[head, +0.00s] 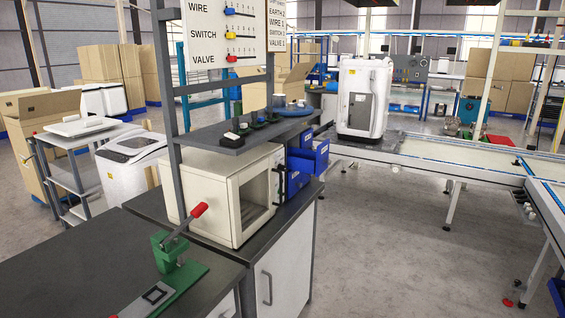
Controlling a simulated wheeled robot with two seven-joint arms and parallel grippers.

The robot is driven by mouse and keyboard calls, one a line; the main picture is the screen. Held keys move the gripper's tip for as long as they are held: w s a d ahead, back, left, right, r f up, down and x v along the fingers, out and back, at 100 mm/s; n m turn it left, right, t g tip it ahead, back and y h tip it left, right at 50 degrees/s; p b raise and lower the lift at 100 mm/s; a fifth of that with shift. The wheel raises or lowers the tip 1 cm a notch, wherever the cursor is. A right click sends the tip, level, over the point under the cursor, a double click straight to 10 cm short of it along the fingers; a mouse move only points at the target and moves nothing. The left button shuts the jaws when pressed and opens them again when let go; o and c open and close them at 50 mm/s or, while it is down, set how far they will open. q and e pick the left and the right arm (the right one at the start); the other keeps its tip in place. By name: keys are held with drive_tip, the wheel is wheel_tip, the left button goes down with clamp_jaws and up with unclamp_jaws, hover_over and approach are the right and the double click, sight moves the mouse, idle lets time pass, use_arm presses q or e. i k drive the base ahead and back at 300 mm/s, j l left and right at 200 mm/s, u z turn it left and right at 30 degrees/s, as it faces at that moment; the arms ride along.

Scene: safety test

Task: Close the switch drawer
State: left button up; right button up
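In the head view, small blue drawers or bins (308,156) are stacked beside the cream oven-like box on the workbench. The upper one seems to stick out to the right. I cannot read a label on them, so I cannot tell which is the switch drawer. A white sign (226,33) above lists wire, switch and valve with coloured markers. Neither of my grippers is in view.
The cream box (212,205) with a dark window stands on the dark workbench (150,212). A green lever press (172,258) with a red handle is in front. A grey shelf (230,142) holds small parts. A conveyor (440,163) runs on the right; floor between is clear.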

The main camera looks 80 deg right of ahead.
sight(305, 161)
drive_tip(key=z, duration=2.75)
